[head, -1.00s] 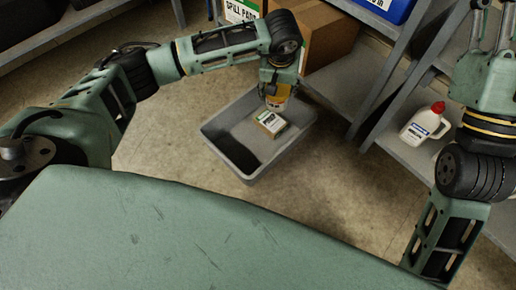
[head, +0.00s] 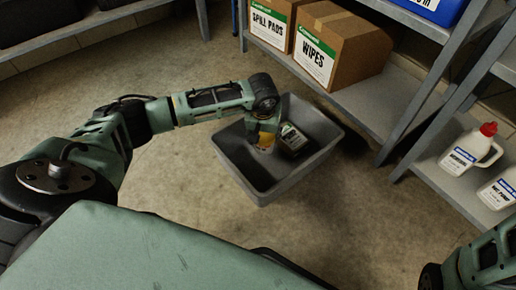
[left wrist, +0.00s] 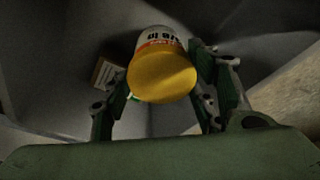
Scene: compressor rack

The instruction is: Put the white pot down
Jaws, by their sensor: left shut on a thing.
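My left gripper (head: 262,134) is shut on the white pot, which has a yellow lid (head: 265,141). In the head view the gripper and pot are over the inside of a grey bin (head: 262,186), and most of the pot is hidden. In the left wrist view the white pot (left wrist: 158,42) sits between the two fingers, yellow lid toward the camera. I cannot tell whether its far end touches the bin floor. My right gripper is out of view.
A small labelled box (head: 292,138) is in the bin, beside the pot; it also shows in the left wrist view (left wrist: 108,74). Cartons (head: 342,48) stand on a shelf behind. White jugs (head: 468,150) stand on the right shelf. The floor left of the bin is clear.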

